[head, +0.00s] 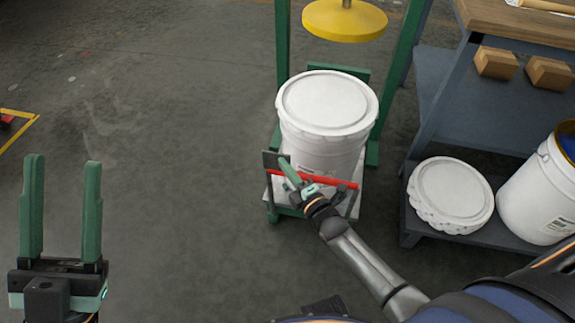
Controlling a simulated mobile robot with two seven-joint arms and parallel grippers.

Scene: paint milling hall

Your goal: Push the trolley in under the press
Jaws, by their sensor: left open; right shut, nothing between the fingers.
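The trolley is low, with a red handle bar (342,182) across its near side. A white lidded bucket (322,150) stands upright on it. The press has green posts (388,85) and a round yellow plate (345,20) hanging above and behind the bucket. The bucket's far side is close to the posts. My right gripper (287,170) is shut and empty at the left part of the red bar; whether it touches the bar I cannot tell. My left gripper (62,162) is open and empty over the floor, far left of the trolley.
A grey shelf bench (440,75) with a wooden top stands at the right, close to the press. Its lower shelf holds white lids (451,190) and an open white bucket (535,205); small brown boxes (497,63) sit higher. The floor (170,150) left of the trolley is clear.

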